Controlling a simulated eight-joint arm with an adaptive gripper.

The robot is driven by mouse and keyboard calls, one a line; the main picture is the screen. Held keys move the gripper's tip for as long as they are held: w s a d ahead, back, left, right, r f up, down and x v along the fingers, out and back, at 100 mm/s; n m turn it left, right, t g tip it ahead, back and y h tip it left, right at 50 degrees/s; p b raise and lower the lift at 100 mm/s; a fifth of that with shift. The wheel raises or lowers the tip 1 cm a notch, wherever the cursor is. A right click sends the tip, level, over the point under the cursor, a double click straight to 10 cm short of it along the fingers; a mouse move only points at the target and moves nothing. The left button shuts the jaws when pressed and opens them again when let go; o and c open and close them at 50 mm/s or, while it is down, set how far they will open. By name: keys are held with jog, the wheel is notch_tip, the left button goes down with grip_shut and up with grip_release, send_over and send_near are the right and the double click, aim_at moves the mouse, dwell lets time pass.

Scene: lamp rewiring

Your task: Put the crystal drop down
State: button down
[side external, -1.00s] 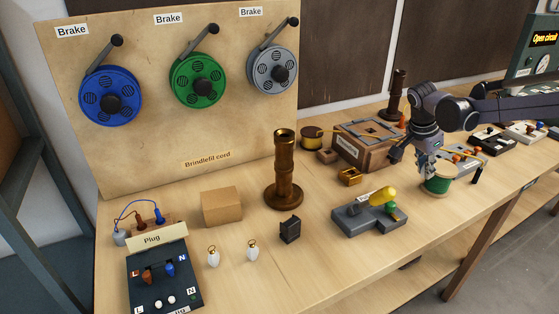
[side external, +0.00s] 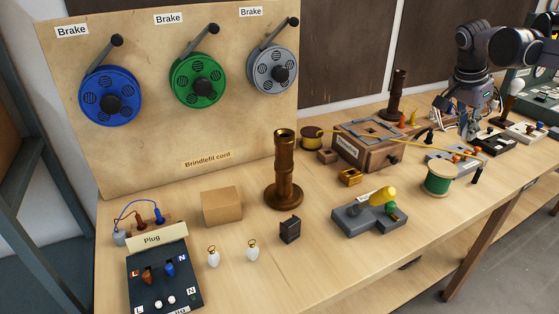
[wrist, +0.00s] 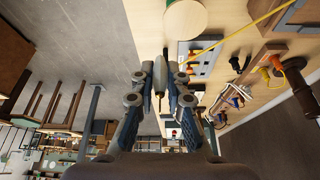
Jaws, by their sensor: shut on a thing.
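My gripper (side external: 470,128) is at the right of the bench in the side view, beyond the green spool and near the terminal boards. In the wrist view my gripper (wrist: 160,75) has its fingers closed around a pale, narrow drop-shaped thing (wrist: 159,73) with a thin tip, which looks like the crystal drop. The fingers hide part of it, and I cannot make it out in the side view. Two similar white drops with gold loops, a left one (side external: 213,258) and a right one (side external: 252,251), stand on the bench at the front left.
The green spool (side external: 437,180), a grey board with orange terminals (side external: 455,158) and a wooden box (side external: 368,150) with a yellow cord stand near my gripper. A brass column (side external: 284,175) stands mid-bench. Bare bench (side external: 330,265) shows at the front.

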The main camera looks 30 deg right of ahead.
jog(key=shift+r, duration=0.7)
jog(key=w+a+r+n+t, duration=0.2)
jog(key=w+a+n, duration=0.3)
jog(key=w+a, duration=0.55)
jog(key=n+t+y, duration=0.3)
jog(key=n+y, duration=0.2)
jog(key=n, duration=0.9)
send_over(218, 195)
jog(key=s, duration=0.1)
notch_tip(218, 195, down, 2)
jog(key=shift+s+f, duration=0.15)
jog(key=shift+f, duration=7.45)
jog(key=shift+f, duration=0.1)
jog(key=c, duration=1.4)
grip_release()
jog(key=shift+o, duration=0.2)
